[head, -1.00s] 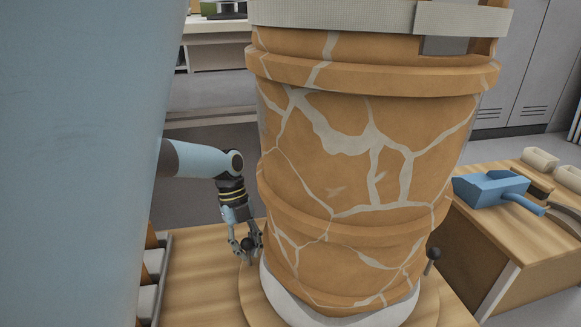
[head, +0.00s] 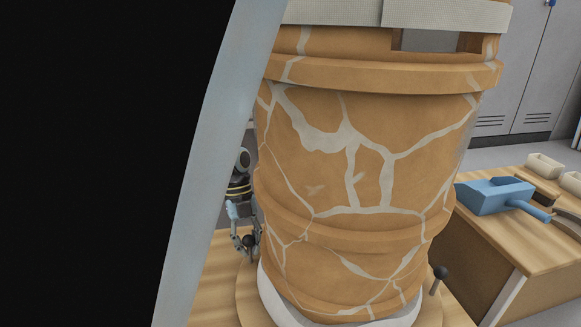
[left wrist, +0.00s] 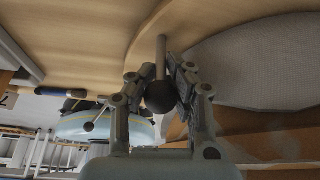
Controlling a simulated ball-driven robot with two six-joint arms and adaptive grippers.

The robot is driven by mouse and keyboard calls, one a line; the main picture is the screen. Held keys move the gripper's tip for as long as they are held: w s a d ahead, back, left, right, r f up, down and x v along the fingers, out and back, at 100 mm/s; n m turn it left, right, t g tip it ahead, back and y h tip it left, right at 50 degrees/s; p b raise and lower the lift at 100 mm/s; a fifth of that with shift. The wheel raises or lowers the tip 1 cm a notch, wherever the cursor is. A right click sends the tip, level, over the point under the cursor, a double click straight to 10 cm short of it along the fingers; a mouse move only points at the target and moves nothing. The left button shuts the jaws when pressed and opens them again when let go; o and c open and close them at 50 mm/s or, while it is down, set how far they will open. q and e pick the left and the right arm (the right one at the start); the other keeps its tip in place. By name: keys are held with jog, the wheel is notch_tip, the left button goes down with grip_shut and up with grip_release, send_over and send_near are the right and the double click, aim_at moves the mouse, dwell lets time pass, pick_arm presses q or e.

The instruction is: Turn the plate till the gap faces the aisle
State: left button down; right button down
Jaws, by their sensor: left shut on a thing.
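The plate (head: 246,295) is a round wooden turntable on a wooden table, bearing a tall orange jar (head: 390,180) with pale crack lines and a white pad under it. The gap (head: 440,40) is a rectangular opening near the jar's top, on the right of its front, below a pale band. My left gripper (head: 248,246) is low at the jar's left, shut on a black ball-topped peg of the plate. In the left wrist view the ball (left wrist: 160,97) sits between the fingers. A second peg (head: 440,272) stands at the plate's right. My right gripper is not in view.
Grey lockers (head: 510,75) stand behind. My own arm hides the left part of the head view.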

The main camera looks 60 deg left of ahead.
pick_arm(q)
jog(key=c, duration=1)
grip_release()
jog(key=shift+w+d, duration=0.1)
jog(key=shift+d, duration=0.05)
jog(key=shift+a+r, duration=0.25)
jog(key=v, duration=1.1)
jog(key=shift+r, duration=0.15)
